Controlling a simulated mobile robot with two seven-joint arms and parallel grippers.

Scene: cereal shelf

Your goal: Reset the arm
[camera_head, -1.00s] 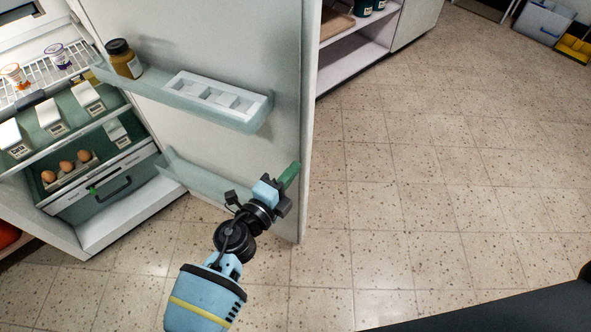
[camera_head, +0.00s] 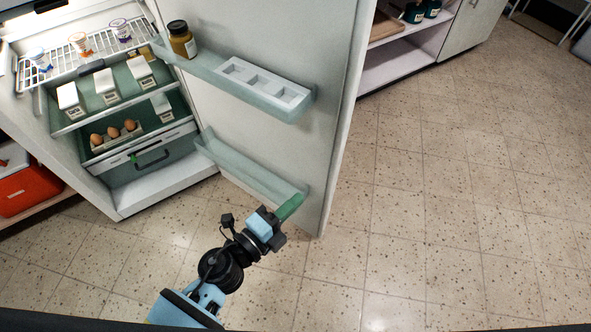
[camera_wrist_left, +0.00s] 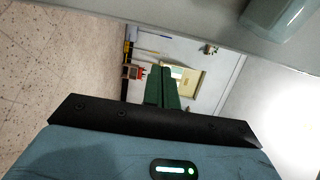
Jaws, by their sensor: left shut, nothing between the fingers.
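My left gripper (camera_head: 289,207) has green fingers and is shut with nothing between them. It is in front of the open fridge door (camera_head: 335,150), near the right end of the door's empty lower bin (camera_head: 250,172). I cannot tell whether it touches the door. In the left wrist view the shut green fingers (camera_wrist_left: 162,88) point away from the camera, with a pale surface along the top. My right gripper is not in view.
The open fridge holds several cartons (camera_head: 105,84), cups (camera_head: 78,41) and eggs (camera_head: 113,132). The door's upper bin holds a jar (camera_head: 182,42) and a white tray (camera_head: 263,88). A red box (camera_head: 30,190) is at the far left. Speckled floor (camera_head: 450,210) at the right is clear.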

